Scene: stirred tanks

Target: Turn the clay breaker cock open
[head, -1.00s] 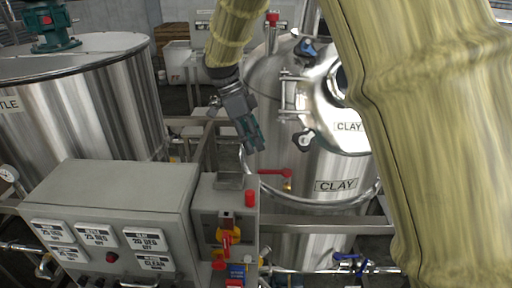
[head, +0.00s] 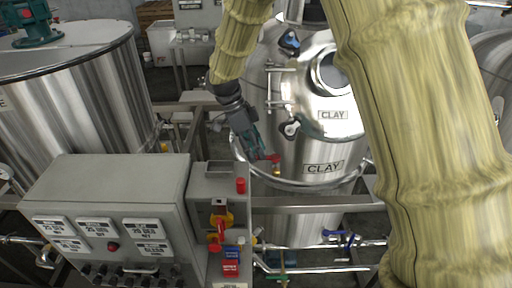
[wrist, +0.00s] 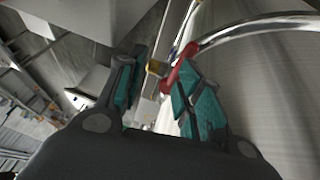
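The cock on the clay tank (head: 322,188) has a red lever handle (head: 273,158) on a small brass body (head: 277,171), at the tank's left side by the rim pipe. My gripper (head: 256,154) is just left of the handle in the head view and hides part of it. In the wrist view the teal fingers (wrist: 160,88) are apart. The red handle (wrist: 178,74) is at the tip of the right finger, touching or very close; I cannot tell which. The brass body (wrist: 157,68) shows beyond the gap between the fingers.
A grey control box (head: 110,205) with labels and knobs stands front left, and a switch box (head: 220,210) stands below my gripper. A steel rail (head: 310,205) crosses in front of the tank. A curved steel pipe (wrist: 260,28) runs close to the right finger. The kettle tank (head: 75,95) stands left.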

